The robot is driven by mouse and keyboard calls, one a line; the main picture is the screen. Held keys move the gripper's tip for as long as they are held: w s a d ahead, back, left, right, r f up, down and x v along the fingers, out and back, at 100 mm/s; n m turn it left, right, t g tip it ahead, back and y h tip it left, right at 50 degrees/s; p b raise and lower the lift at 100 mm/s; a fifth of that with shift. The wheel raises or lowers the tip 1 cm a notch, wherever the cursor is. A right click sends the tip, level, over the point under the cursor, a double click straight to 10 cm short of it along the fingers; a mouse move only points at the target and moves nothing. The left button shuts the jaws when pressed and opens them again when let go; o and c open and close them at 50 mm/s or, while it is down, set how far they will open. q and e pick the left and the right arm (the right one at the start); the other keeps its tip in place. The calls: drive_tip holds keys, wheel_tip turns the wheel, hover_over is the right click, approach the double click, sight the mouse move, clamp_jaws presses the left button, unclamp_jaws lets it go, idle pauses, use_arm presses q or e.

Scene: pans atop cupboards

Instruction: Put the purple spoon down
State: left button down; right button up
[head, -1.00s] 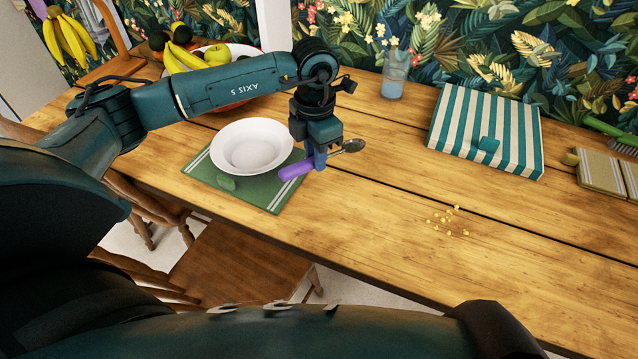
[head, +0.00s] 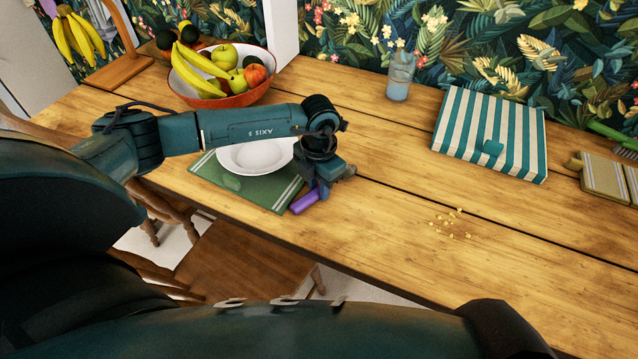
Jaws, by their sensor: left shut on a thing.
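The purple spoon (head: 304,202) is at my left gripper (head: 322,188), beside the right edge of the green placemat (head: 262,190). Its purple handle sticks out toward the front left. The rest of the spoon is mostly hidden by the gripper. My left gripper is shut on the spoon, low over the wooden table (head: 400,240). I cannot tell whether the spoon touches the table. A white bowl (head: 250,158) stands on the placemat, partly covered by my left arm. My right gripper is not in view.
A fruit bowl (head: 215,101) stands at the back left. A glass (head: 398,80) stands near the wall. A striped teal and white case (head: 490,135) lies at the right. Yellow crumbs (head: 448,222) lie on the table; the wood around them is clear.

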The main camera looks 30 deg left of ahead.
use_arm(q)
drive_tip(key=shift+f, duration=0.2)
drive_tip(key=c, duration=1.2)
unclamp_jaws()
drive_tip(key=shift+r, duration=0.1)
drive_tip(key=shift+r, duration=0.2)
wheel_tip(320, 180, up, 12)
